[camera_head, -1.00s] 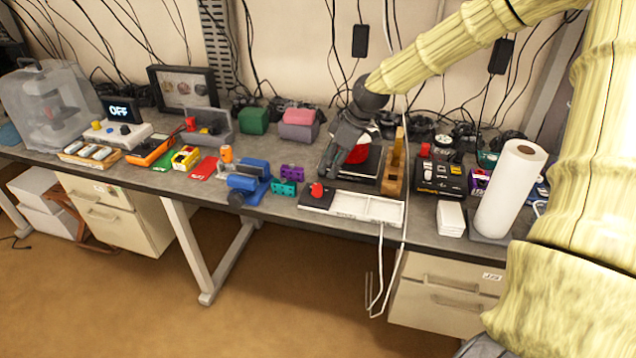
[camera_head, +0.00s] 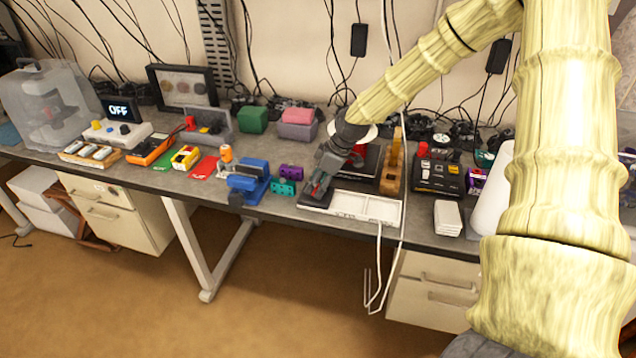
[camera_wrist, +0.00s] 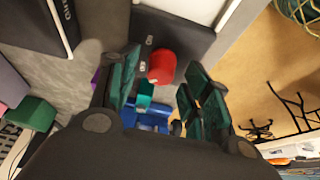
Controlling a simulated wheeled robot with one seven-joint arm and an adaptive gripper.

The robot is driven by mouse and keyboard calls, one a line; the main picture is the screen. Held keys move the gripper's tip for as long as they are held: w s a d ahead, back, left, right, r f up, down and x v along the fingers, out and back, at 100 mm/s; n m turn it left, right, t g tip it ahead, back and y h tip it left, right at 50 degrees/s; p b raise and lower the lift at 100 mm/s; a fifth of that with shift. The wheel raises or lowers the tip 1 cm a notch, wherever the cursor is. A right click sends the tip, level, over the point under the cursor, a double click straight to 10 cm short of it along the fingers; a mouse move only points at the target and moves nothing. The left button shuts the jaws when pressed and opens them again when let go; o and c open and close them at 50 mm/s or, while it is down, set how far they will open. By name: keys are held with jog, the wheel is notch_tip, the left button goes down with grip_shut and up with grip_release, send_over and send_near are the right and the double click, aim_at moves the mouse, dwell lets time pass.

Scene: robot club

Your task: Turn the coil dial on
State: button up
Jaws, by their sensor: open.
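The coil dial is a red knob (camera_wrist: 162,66) on a black panel (camera_wrist: 176,40) with small white marks beside the knob. In the wrist view the knob appears in the gap between my fingers, apart from both; I cannot tell how deep it sits between them. My gripper (camera_head: 318,190) is open and points down over the black panel at the left end of a white tray (camera_head: 362,207), near the table's front edge. In the head view my fingers mostly hide the knob. It also shows open in the wrist view (camera_wrist: 160,78).
A blue vise (camera_head: 246,182) and teal (camera_head: 284,188) and purple (camera_head: 292,172) blocks stand just left of the panel. A wooden block (camera_head: 391,172) and a black box with a red switch (camera_head: 437,175) are to the right. A white cable hangs over the front edge.

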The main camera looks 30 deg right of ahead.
jog(key=shift+f, duration=0.25)
jog(key=shift+w, duration=0.1)
jog(key=c, duration=1)
